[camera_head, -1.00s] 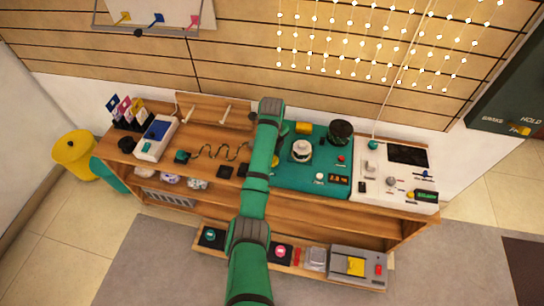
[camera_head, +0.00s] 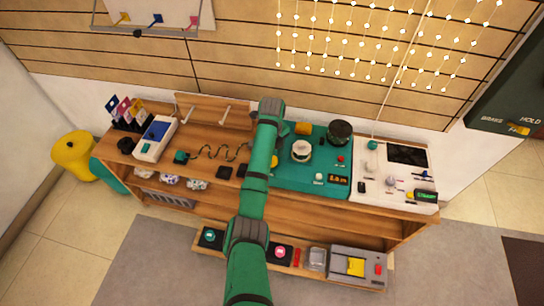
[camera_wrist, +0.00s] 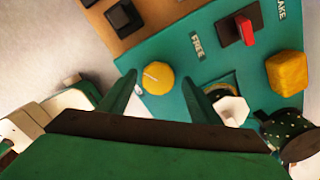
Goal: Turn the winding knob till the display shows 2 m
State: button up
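The round yellow winding knob (camera_wrist: 158,77), with a pale line on its top, sits on the teal panel (camera_wrist: 165,112) in the wrist view. My gripper (camera_wrist: 158,80) is open, with one green finger on each side of the knob and visible gaps between. I cannot tell how far above the panel the fingertips are. In the head view, the knob (camera_head: 274,161) is partly hidden by my arm, and the gripper's fingers are hidden too. The small display (camera_head: 338,179) at the panel's front right shows lit orange digits, too small to read surely.
A white spool (camera_head: 301,151), a yellow block (camera_head: 302,128) and a dark drum (camera_head: 340,131) stand on the panel. A red-tipped lever (camera_wrist: 246,32) is near the FREE and BRAKE labels. A white console (camera_head: 375,188) adjoins on the right.

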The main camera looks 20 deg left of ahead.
jog(key=shift+r, duration=0.1)
notch_tip(320, 180, up, 11)
jog(key=shift+f, duration=0.2)
dwell(0.4)
jog(key=shift+d, duration=0.1)
dwell(0.4)
